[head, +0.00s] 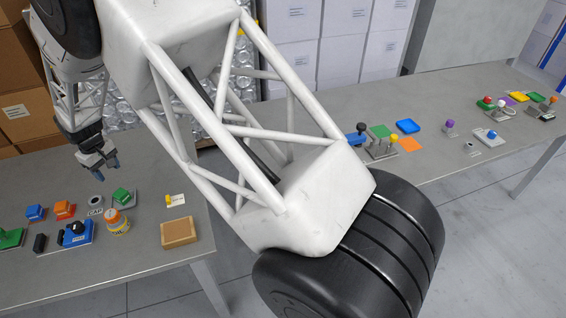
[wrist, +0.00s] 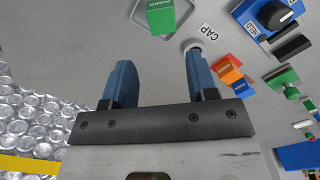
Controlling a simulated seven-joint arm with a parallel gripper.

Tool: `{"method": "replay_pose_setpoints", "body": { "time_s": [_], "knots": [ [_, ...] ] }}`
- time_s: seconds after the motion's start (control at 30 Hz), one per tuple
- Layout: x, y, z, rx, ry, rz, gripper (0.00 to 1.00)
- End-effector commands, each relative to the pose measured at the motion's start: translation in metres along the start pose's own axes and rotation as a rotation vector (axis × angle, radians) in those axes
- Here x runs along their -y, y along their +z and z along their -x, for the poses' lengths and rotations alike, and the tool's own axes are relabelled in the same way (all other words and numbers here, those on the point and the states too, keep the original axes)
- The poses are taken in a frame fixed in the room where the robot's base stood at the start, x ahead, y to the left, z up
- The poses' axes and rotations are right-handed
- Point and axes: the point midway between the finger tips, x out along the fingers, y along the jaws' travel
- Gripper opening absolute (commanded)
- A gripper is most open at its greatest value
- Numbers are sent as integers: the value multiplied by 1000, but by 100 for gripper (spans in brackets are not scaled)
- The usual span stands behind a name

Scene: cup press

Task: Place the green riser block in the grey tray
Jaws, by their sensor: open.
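The green riser block (head: 121,194) stands on the grey tray (head: 131,203) near the back of the left table. In the wrist view the green block (wrist: 161,16), with lettering on its side, shows at the top edge and is partly cut off. The tray's pale rim (wrist: 138,17) shows around it, and the block appears to sit inside that rim. My gripper (head: 102,168) is above the table, behind and left of the block. In the wrist view my gripper (wrist: 161,70) has its two blue fingers apart, with nothing between them and clear of the block.
A ring on a CAP label (head: 96,202) stands just left of the tray. A yellow-orange jar (head: 117,220) is in front, with a blue knob device (head: 76,233) to its left. A brown box (head: 178,233) lies to the right. Bubble-like sheeting (wrist: 30,115) is behind the table.

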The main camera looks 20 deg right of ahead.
Motion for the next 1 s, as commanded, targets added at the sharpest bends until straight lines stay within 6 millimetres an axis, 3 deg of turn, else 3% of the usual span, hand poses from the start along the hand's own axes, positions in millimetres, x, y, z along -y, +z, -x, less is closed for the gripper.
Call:
{"method": "replay_pose_setpoints", "body": {
  "time_s": [0.17,0.37,0.7,1.0],
  "knots": [
    [-15,18,22,-9,2,-28,53],
    [-42,60,65,-28,7,-88,53],
    [-86,160,142,-62,18,-216,53],
    [-108,256,198,-97,31,-329,53]
  ]
}}
